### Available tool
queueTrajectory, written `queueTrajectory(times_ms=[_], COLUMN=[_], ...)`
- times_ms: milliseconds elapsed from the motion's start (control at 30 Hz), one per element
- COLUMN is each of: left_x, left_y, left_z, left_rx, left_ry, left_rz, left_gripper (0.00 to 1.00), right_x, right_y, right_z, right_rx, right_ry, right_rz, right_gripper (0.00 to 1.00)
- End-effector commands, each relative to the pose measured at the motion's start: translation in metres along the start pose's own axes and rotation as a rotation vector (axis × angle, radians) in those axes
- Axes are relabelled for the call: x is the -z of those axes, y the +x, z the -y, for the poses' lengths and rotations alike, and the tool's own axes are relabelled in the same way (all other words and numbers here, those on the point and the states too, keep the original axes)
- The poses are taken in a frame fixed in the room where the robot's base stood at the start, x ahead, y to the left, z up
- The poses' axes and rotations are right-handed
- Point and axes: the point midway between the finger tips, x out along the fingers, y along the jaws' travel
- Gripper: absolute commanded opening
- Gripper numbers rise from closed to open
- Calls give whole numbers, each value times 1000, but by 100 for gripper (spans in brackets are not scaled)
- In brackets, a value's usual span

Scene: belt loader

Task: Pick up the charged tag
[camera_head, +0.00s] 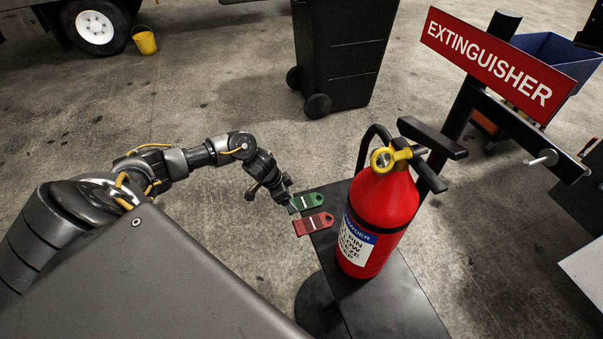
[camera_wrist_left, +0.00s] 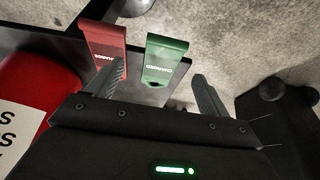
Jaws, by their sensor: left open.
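The green tag (camera_head: 307,201), with a hole at one end, lies at the edge of the black stand. It also shows in the left wrist view (camera_wrist_left: 163,62), where its white lettering reads CHARGED. A red tag (camera_head: 313,223) lies beside it; it also shows in the left wrist view (camera_wrist_left: 104,42), its lettering partly hidden by a finger. My right gripper is out of view.
A red fire extinguisher (camera_head: 380,218) stands upright on the black stand (camera_head: 398,300), close to both tags. An EXTINGUISHER sign (camera_head: 497,62) rises behind it at the right. A dark wheeled bin (camera_head: 342,50) stands behind. The floor left of the stand is clear.

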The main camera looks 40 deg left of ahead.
Motion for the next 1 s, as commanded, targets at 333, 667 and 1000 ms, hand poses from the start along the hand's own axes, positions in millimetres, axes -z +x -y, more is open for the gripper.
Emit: queueTrajectory(times_ms=[333,667,1000], left_x=[0,1,0], left_y=[43,52,52], left_z=[5,5,5], left_rx=[0,0,0], left_ry=[-2,1,0], left_rz=[0,-1,0], left_gripper=[80,80,39], right_x=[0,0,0], right_y=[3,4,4], right_z=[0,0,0], right_rx=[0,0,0], right_ry=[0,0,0], right_rz=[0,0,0], right_gripper=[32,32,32])
